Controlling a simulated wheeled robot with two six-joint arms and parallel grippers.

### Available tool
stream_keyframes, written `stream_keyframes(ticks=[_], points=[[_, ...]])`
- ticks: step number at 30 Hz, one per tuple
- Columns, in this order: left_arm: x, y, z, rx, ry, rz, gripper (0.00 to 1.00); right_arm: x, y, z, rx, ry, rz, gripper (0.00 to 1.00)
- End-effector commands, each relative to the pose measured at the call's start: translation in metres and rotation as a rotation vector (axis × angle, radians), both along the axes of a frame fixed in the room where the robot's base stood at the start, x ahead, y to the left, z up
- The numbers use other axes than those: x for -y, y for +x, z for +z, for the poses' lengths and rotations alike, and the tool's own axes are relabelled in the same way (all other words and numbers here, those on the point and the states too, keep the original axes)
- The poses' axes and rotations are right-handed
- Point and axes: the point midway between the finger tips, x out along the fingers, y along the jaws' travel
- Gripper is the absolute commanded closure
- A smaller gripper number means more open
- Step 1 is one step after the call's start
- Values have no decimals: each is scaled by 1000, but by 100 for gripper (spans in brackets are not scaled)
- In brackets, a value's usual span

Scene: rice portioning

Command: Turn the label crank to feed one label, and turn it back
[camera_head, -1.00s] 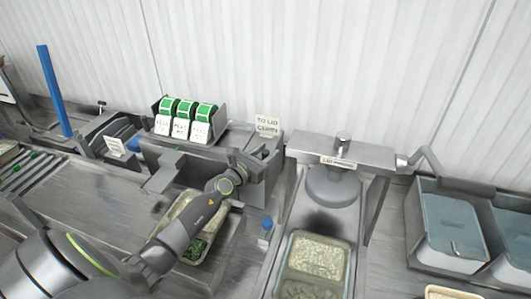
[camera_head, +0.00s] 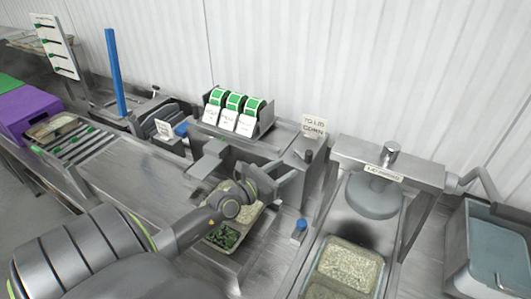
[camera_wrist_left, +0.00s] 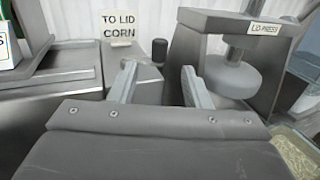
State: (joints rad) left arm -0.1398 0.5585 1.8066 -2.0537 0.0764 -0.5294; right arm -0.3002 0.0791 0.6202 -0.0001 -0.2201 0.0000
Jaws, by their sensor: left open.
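The label unit (camera_head: 270,118) holds green label rolls (camera_head: 237,102) with white labels hanging in front. A dark upright knob (camera_wrist_left: 159,50), likely the crank handle, stands beside the "TO LID CORN" sign (camera_wrist_left: 115,27) in the left wrist view. My left gripper (camera_wrist_left: 159,74) is open and empty. Its two fingers point toward the knob, which shows between them and beyond the tips, apart from them. In the head view my left gripper (camera_head: 270,183) is over the metal housing in front of the sign, its fingers mostly hidden by the wrist. My right gripper is not in view.
A food tray (camera_head: 262,212) with rice and greens lies below my left wrist. A blue-capped item (camera_head: 300,226) stands beside it. The lid press (camera_head: 378,190) stands to the right, with a rice tray (camera_head: 318,263) in front. A blue post (camera_head: 114,72) rises at the left.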

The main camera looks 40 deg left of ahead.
Motion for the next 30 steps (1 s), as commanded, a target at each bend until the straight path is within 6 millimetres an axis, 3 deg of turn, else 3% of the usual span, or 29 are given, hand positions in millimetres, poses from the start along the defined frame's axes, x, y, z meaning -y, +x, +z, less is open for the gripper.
stream_keyframes(ticks=[6, 12, 30], points=[[-5, -38, -1, -1, 2, -1, 56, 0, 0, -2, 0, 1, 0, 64], [-8, -56, 0, 0, 2, 0, 56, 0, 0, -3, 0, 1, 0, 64], [-13, -59, 3, -5, -75, 0, 55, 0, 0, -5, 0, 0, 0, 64]])
